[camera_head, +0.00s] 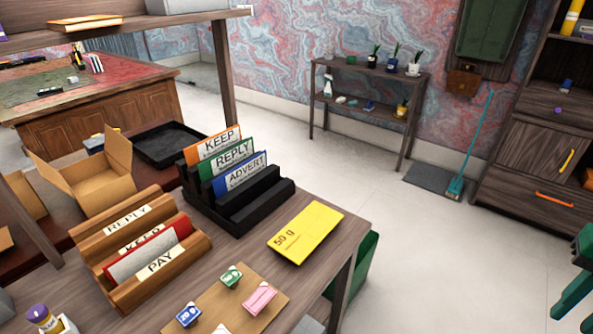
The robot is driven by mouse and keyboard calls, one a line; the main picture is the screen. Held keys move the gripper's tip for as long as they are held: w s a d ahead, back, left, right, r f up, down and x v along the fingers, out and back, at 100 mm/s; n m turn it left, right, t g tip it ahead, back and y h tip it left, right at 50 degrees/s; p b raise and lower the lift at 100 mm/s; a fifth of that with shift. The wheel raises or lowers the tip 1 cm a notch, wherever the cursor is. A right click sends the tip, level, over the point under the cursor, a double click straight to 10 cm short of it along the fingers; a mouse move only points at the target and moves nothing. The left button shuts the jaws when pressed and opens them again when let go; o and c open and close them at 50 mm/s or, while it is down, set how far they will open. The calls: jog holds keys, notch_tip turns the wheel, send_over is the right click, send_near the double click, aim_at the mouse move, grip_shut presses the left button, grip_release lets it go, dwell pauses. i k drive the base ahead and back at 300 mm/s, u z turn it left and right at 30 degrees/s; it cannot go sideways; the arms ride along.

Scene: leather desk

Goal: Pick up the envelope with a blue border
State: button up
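A blue-edged piece (243,181) stands upright in the black rack (262,208) on the near desk, at its ADVERT label. I cannot tell whether it is an envelope or a divider card. Behind it in the same rack stand a green-edged piece (231,160) marked REPLY and an orange-edged piece (212,146) marked KEEP. A white piece with a red edge (148,256) leans in the wooden rack (158,290), between its KEEP and PAY labels. No other blue-bordered piece shows clearly.
A yellow pad (305,231) marked 50 g lies right of the black rack. Stamps (231,276) lie on a brown board at the front. An open cardboard box (93,180) and black tray (170,145) stand behind. A cut-off dark green object (578,291) is at right.

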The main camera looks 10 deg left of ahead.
aim_at(243, 178)
jog(key=z, duration=1.45)
jog(key=i, duration=2.45)
jog(key=u, duration=3.8)
